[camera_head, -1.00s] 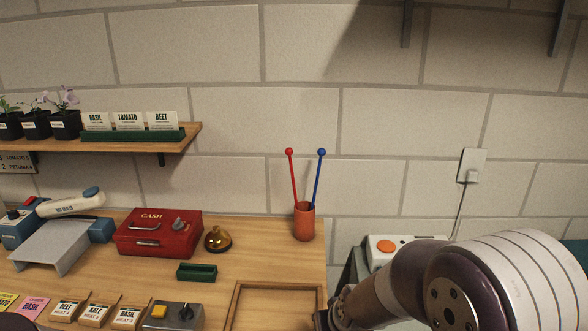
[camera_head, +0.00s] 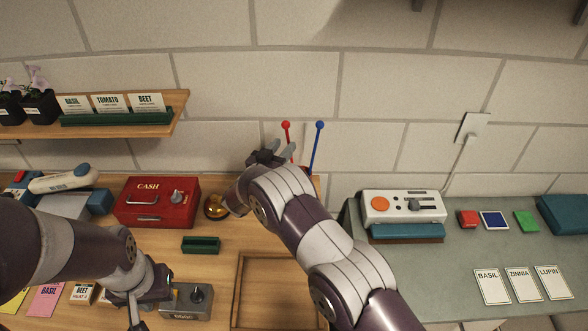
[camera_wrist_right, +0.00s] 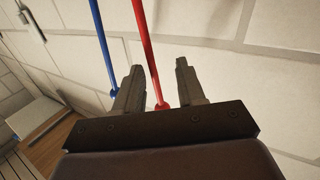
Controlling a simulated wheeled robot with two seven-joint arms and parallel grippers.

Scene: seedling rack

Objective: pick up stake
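Two thin stakes with ball tops stand in a cup, mostly hidden behind my right arm. The red stake (camera_head: 288,140) is on the left and the blue stake (camera_head: 316,148) on the right. My right gripper (camera_head: 277,153) is open beside the red stake. In the right wrist view, the red stake (camera_wrist_right: 146,50) shows between the two open fingers (camera_wrist_right: 158,68), with no clear contact. The blue stake (camera_wrist_right: 101,45) shows left of the fingers there. My left gripper (camera_head: 150,305) is low over the front of the bench, its opening unclear.
A brass bell (camera_head: 215,206) and red cash box (camera_head: 157,203) stand left of my right arm. A wooden tray (camera_head: 241,290) lies below it. The wall is close behind the stakes. A grey-green table (camera_head: 440,275) with a white device (camera_head: 402,206) is at right.

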